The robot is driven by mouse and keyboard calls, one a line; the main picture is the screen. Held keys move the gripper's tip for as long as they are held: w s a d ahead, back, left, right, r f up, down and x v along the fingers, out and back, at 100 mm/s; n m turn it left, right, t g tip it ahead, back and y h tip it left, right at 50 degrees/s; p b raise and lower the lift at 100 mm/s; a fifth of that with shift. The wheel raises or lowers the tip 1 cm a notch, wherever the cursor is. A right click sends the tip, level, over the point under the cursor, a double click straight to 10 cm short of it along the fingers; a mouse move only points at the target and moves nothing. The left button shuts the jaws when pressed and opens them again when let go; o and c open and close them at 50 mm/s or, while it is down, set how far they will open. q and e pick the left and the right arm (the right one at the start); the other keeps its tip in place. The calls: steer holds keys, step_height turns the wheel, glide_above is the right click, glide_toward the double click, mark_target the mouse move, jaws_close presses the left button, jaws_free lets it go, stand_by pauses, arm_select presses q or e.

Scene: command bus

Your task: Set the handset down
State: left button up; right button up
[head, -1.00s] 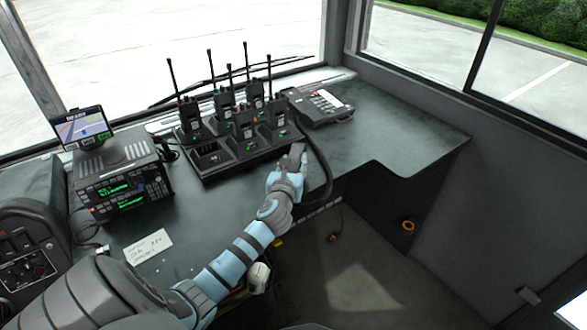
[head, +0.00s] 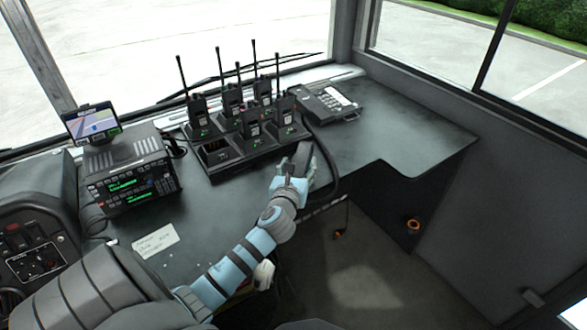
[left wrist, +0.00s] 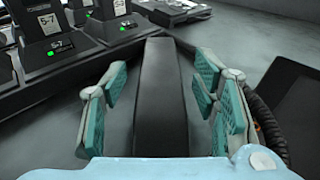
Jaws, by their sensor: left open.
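The black handset (left wrist: 162,95) lies lengthwise between the spread fingers of my left gripper (left wrist: 160,100) in the left wrist view. A gap shows on each side between it and the teal pads. In the head view the handset (head: 302,155) is over the front part of the dark desk (head: 410,125), with my left gripper (head: 298,172) around its near end. It appears to rest on the desk, but its underside is hidden. The desk phone base (head: 328,102) stands farther back. My right gripper is not in view.
A charger rack (head: 222,160) with several upright radios stands left of the handset. A radio console (head: 130,180) with a small screen (head: 92,122) is at the left. A dark cord (head: 330,170) curves beside the gripper. The desk's right part is clear.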

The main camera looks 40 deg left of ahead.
arm_select(q)
steer(key=p+v, duration=0.1)
steer(key=v, duration=0.8)
steer(key=shift+p, duration=0.3)
steer(key=shift+r, duration=0.1)
